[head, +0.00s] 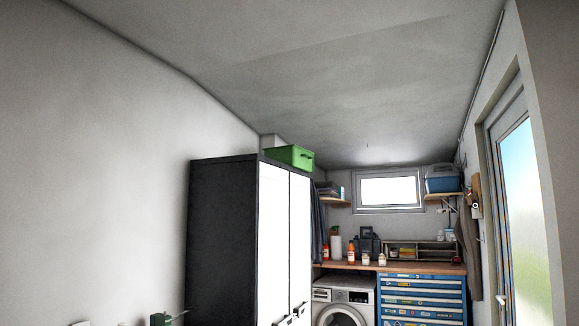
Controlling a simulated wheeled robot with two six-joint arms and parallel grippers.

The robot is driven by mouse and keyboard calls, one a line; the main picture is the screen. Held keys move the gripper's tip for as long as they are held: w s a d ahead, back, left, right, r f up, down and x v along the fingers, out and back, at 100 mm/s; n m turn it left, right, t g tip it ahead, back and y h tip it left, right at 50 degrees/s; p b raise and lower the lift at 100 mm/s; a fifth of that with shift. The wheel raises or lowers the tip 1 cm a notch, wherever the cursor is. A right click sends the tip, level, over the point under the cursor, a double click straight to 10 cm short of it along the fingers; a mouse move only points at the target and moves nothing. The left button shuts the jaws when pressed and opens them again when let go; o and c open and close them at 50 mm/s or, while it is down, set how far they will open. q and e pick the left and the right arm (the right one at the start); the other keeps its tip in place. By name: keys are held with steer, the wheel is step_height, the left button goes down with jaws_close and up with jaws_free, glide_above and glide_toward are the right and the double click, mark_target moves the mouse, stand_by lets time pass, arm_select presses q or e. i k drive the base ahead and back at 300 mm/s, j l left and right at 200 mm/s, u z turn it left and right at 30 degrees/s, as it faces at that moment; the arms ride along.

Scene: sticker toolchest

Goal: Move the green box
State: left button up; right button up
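The green box (290,156) sits high up on top of a tall cabinet (222,235) with a dark side and white doors, left of centre in the head view. Its front has a dark handle slot. The box is close to the ceiling and its underside is hidden. I cannot make out either gripper in this view.
A washing machine (343,301) and a blue toolchest (422,299) stand under a wooden worktop (396,268) holding bottles and jars. A blue-and-white container (442,180) is on a right shelf. A glazed door (520,215) is at right. Small partly cut-off objects show at the bottom left.

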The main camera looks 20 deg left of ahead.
mark_target(296, 157)
steer(key=i, duration=0.7)
steer(key=i+l+u, duration=0.1)
steer(key=i, duration=0.6)
steer(key=i+l, duration=0.1)
steer(key=i, duration=0.6)
steer(key=i+l+u, duration=0.1)
steer(key=i, duration=0.6)
steer(key=i+l, duration=0.2)
steer(key=i, duration=0.5)
